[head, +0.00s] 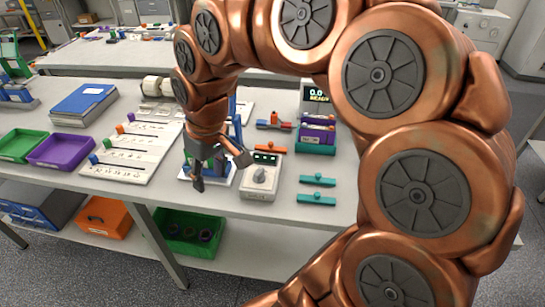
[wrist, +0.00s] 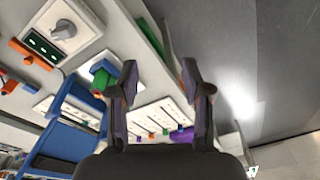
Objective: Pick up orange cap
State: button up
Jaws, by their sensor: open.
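A small orange piece (head: 131,117) stands at the edge of a white labelled board, among green, purple and blue pieces, in the head view. Another orange piece (head: 271,148) lies at the back of the dial box. I cannot tell which is the cap. My gripper (head: 221,172) is open and empty, pointing down above the front of the table, beside the dial box and to the right of the white board. In the wrist view its fingers (wrist: 158,82) are apart with nothing between them. A blue fixture with an orange part (wrist: 97,92) shows left of the fingers there.
The dial box (head: 260,178) stands right of my gripper. Two teal pieces (head: 317,181) lie further right. A purple tray (head: 60,151) and a green tray (head: 20,145) are at the left. The table's front edge is close to my gripper.

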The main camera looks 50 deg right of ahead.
jog(key=w+d+f+m+t+b, duration=0.1)
jog(key=w+d+f+b, duration=0.1)
jog(key=w+d, duration=0.4)
jog(key=w+d+f+t+b, duration=0.1)
jog(key=w+d+f+b, duration=0.2)
jog(key=d, duration=0.4)
jog(key=m+t+h+b, duration=0.1)
jog(key=m+h+b, duration=0.1)
jog(key=b, duration=0.1)
send_near(271, 143)
jog(key=f, duration=0.2)
jog(key=shift+w+p+x, duration=0.2)
jog(key=shift+p+x, duration=0.25)
jog(key=shift+x, duration=1.4)
jog(key=shift+w+p+x, duration=0.15)
jog(key=shift+p+x, duration=0.3)
jog(key=shift+x, duration=1.4)
jog(key=shift+d+r, duration=0.15)
grip_shut()
jog(key=shift+r, duration=0.1)
